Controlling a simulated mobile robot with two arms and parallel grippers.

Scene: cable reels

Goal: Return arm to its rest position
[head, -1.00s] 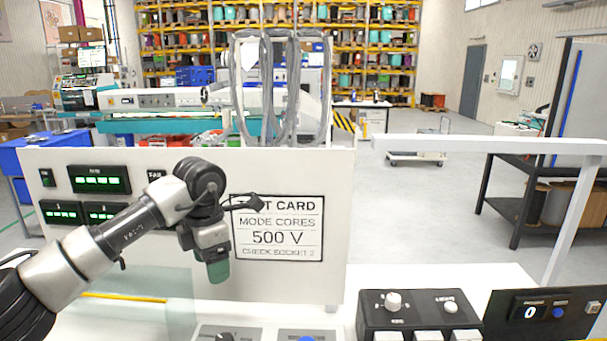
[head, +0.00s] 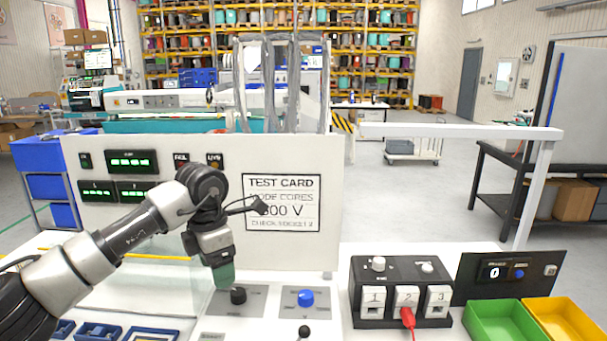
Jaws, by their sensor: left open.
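My left arm comes in from the left, and its gripper (head: 224,275) hangs pointing down in front of the white panel, just above and left of the black knob (head: 238,296). It is open, and I see nothing held in it. The arm partly covers the panel's test card (head: 283,184), which reads 500 V in the earlier frame. My right gripper is not in view.
A blue knob (head: 305,298) and a black-tipped lever (head: 304,331) stand on the bench. The socket box (head: 400,267) has a red plug (head: 408,318) at socket 2. Green (head: 497,309) and yellow (head: 566,310) trays sit at the right.

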